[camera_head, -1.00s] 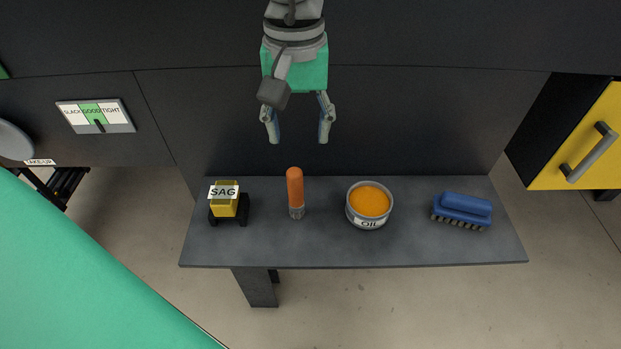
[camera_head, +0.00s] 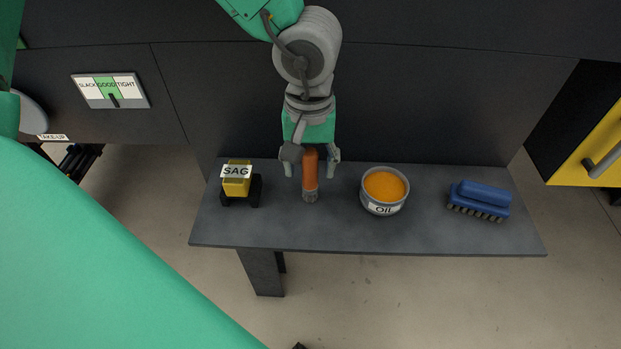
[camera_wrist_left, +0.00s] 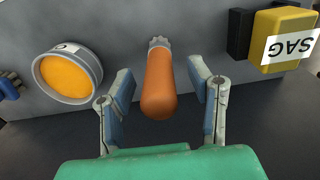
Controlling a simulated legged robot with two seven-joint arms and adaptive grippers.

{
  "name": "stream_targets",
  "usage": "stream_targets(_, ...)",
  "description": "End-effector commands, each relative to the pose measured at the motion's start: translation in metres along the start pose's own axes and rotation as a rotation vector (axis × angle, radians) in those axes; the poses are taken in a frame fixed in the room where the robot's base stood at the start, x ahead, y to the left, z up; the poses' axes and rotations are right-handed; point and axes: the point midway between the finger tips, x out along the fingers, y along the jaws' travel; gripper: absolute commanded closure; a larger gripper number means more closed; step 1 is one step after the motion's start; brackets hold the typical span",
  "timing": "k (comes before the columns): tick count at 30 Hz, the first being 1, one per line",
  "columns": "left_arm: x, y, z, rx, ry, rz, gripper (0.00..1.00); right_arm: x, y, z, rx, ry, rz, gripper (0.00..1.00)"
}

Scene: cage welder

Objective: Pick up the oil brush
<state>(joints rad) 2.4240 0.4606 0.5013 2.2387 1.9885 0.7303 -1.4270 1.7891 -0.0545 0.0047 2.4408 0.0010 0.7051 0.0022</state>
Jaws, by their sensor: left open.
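The oil brush (camera_head: 310,172), with an orange handle and a grey bristle end, stands on the grey shelf between the yellow SAG block and the oil tin. It also shows in the left wrist view (camera_wrist_left: 158,88). My left gripper (camera_head: 310,176) is open, with one finger on each side of the orange handle. In the left wrist view the fingers (camera_wrist_left: 160,76) show gaps to the handle on both sides. The oil tin (camera_head: 384,190), round and grey with orange contents, stands to the right of the brush. My right gripper is not in view.
The yellow SAG block (camera_head: 238,184) stands left of the brush. A blue scrub brush (camera_head: 481,200) lies at the right of the shelf (camera_head: 420,237). A dark wall rises behind the shelf, with a SLACK/GOOD/TIGHT gauge (camera_head: 110,91) at left. The shelf's front strip is clear.

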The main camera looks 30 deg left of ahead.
Motion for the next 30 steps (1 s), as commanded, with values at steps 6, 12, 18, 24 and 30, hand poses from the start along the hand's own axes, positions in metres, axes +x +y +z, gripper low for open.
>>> stream_targets(6, -0.001, 0.000, 0.001, 0.001, 0.001, 0.001, 0.56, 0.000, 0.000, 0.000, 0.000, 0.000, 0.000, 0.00)
stream_targets(12, 0.000, 0.000, 0.001, 0.000, 0.000, 0.000, 1.00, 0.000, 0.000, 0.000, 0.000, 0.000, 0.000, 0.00)
stream_targets(18, 0.000, 0.000, 0.000, 0.000, 0.000, 0.001, 1.00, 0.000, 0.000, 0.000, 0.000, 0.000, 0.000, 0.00)
stream_targets(24, -0.019, 0.000, 0.000, -0.003, 0.000, 0.004, 1.00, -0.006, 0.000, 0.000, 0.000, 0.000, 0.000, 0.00)
stream_targets(30, -0.061, 0.001, 0.000, -0.003, 0.002, 0.006, 1.00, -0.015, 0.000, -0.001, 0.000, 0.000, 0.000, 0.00)
